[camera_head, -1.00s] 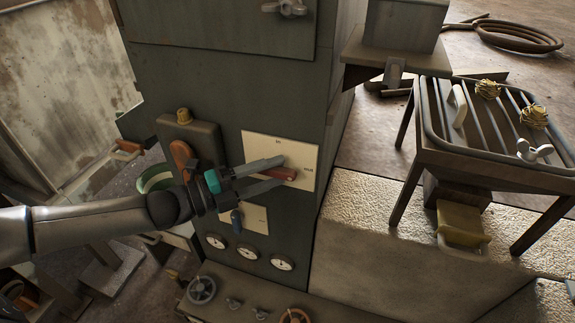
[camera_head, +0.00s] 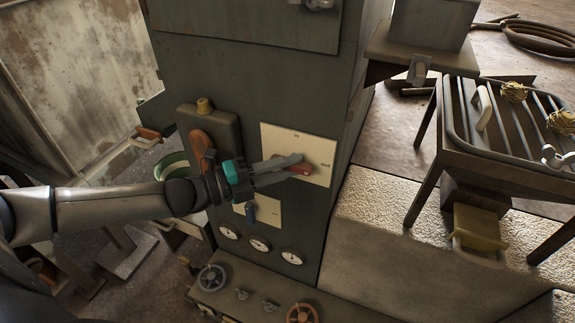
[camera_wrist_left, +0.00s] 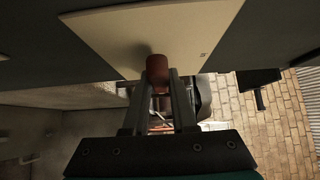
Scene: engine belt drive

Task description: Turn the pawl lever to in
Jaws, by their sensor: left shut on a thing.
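The pawl lever (camera_head: 303,169) is a red handle on a pale plate (camera_head: 318,150) on the dark green cabinet. The plate has a small mark at its top and another at its right edge, too small to read surely. The handle points right, toward the right-hand mark. My left gripper (camera_head: 294,167) reaches in from the left and is shut on the handle. In the left wrist view the handle's red round end (camera_wrist_left: 157,68) shows between the fingers (camera_wrist_left: 158,85). Part of the handle is hidden by the fingers. My right gripper is not in view.
Below the plate are a smaller plate with a blue-handled lever (camera_head: 250,212), several dials (camera_head: 259,243) and handwheels (camera_head: 302,313). An orange-handled lever (camera_head: 199,146) is left of the plate. A slatted table (camera_head: 455,146) stands at right. Pale floor lies between it and the cabinet.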

